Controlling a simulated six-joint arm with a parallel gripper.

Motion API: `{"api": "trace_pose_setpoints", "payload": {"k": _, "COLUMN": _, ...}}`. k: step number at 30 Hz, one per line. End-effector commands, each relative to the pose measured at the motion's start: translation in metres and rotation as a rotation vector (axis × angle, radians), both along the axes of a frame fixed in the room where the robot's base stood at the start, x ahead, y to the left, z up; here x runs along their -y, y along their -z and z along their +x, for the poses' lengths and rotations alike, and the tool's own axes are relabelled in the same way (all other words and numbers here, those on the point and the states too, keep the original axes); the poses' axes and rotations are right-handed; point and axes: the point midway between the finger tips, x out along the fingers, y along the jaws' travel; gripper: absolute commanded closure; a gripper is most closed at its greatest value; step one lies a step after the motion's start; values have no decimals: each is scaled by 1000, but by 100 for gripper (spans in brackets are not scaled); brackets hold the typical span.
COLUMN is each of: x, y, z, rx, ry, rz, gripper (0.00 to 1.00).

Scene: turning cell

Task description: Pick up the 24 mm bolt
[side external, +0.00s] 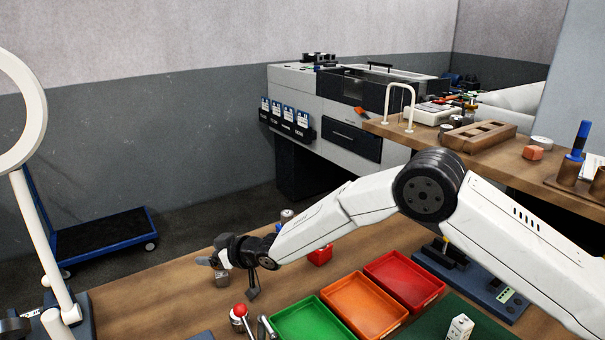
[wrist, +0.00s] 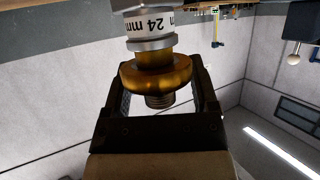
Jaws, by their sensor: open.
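The 24 mm bolt (wrist: 155,72) shows in the wrist view, upside down in the picture. It has a golden-brown flanged body, a threaded end and a silver collar with a white label reading 24 mm. My gripper (wrist: 158,88) is open, with one dark finger on each side of the golden flange. I cannot tell whether either finger touches it. In the side view my gripper (side external: 222,256) is low over the bench, left of centre. A small grey piece (side external: 222,279) shows just beneath it. The bolt cannot be made out clearly there.
Green (side external: 312,318), orange (side external: 364,305) and red (side external: 405,280) trays stand right of my gripper. A red-knobbed lever (side external: 240,312) stands in front of it. A small red bin (side external: 320,255) and a labelled cylinder (side external: 287,215) are behind my forearm. A white lamp stand (side external: 45,250) is at left.

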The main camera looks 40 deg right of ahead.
Motion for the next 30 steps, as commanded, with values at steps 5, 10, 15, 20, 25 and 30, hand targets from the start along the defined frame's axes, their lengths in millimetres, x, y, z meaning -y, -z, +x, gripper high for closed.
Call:
{"api": "trace_pose_setpoints", "payload": {"k": 5, "x": 0, "y": 0, "z": 0, "rx": 0, "ry": 0, "rz": 0, "gripper": 63}}
{"api": "trace_pose_setpoints", "payload": {"k": 10, "x": 0, "y": 0, "z": 0, "rx": 0, "ry": 0, "rz": 0, "gripper": 100}}
{"api": "trace_pose_setpoints", "payload": {"k": 15, "x": 0, "y": 0, "z": 0, "rx": -1, "ry": 0, "rz": 0, "gripper": 100}}
{"api": "trace_pose_setpoints", "payload": {"k": 20, "x": 1, "y": 1, "z": 0, "rx": -2, "ry": 1, "rz": -1, "gripper": 100}}
{"api": "trace_pose_setpoints", "payload": {"k": 25, "x": 1, "y": 1, "z": 0, "rx": -2, "ry": 1, "rz": -1, "gripper": 100}}
{"api": "trace_pose_setpoints", "payload": {"k": 30, "x": 1, "y": 1, "z": 0, "rx": -2, "ry": 1, "rz": -2, "gripper": 100}}
